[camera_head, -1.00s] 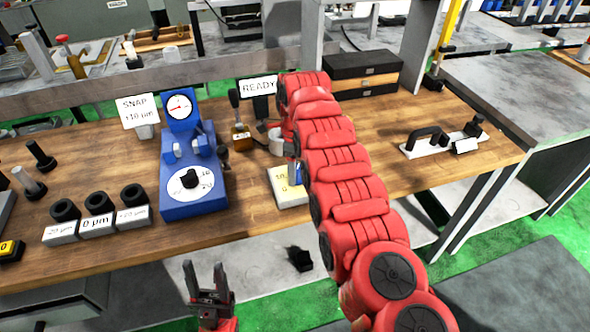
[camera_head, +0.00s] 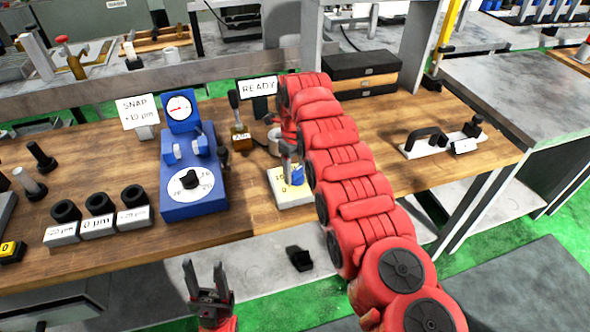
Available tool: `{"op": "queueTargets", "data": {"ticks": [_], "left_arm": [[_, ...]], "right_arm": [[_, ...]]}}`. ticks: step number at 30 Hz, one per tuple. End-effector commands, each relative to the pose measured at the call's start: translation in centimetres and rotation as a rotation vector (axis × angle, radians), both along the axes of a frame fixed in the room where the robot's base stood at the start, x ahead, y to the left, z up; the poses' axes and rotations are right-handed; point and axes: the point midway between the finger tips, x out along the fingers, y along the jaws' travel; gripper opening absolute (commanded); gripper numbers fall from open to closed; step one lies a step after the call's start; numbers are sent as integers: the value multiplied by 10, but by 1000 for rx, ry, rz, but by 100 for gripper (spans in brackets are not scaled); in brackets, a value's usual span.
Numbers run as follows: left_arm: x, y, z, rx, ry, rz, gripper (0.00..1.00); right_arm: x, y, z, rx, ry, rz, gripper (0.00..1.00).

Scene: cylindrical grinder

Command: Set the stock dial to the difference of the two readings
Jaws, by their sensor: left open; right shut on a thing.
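A cream block (camera_head: 284,196) with printed numbers lies on the bench and carries a small blue knob (camera_head: 298,174). My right gripper (camera_head: 290,170) reaches down over this block and appears shut on the blue knob; my red arm partly hides the contact. A blue gauge stand (camera_head: 193,208) stands left of it, with a round red-needle dial (camera_head: 180,107) on top and a white scale with a black knob (camera_head: 189,179) on its base. The needle lies nearly level; the scale marks are too small to read. My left gripper (camera_head: 206,272) is open and empty, in front of the bench edge.
Signs read SNAP +10 µm (camera_head: 137,110) and READY (camera_head: 258,86). A small amber box with a lever (camera_head: 240,134) stands right of the gauge stand. Three labelled blocks with black rings (camera_head: 98,225) line the front left.

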Motion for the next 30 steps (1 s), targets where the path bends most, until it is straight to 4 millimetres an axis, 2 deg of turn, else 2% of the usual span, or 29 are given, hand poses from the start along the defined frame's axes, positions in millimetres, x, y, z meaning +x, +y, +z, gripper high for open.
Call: {"op": "queueTargets", "data": {"ticks": [8, 9, 12, 13, 23, 26, 30], "left_arm": [[0, 0, 0, 0, 0, 0, 50], [0, 0, 0, 0, 0, 0, 50], [0, 0, 0, 0, 0, 0, 50], [0, 0, 0, 0, 0, 0, 50], [0, 0, 1, 0, 0, 0, 50], [0, 0, 3, 0, 0, 0, 50], [0, 0, 10, 0, 0, 0, 50]], "right_arm": [[1, 0, 2, 2, -6, 1, 2], [1, 0, 2, 2, -6, 1, 64], [1, 0, 1, 1, -3, 1, 82], [1, 0, 1, 1, -3, 1, 85], [0, 0, 2, 1, -1, 2, 85], [0, 0, 8, 1, -1, 1, 85], [0, -1, 26, -1, 1, 2, 85]]}}
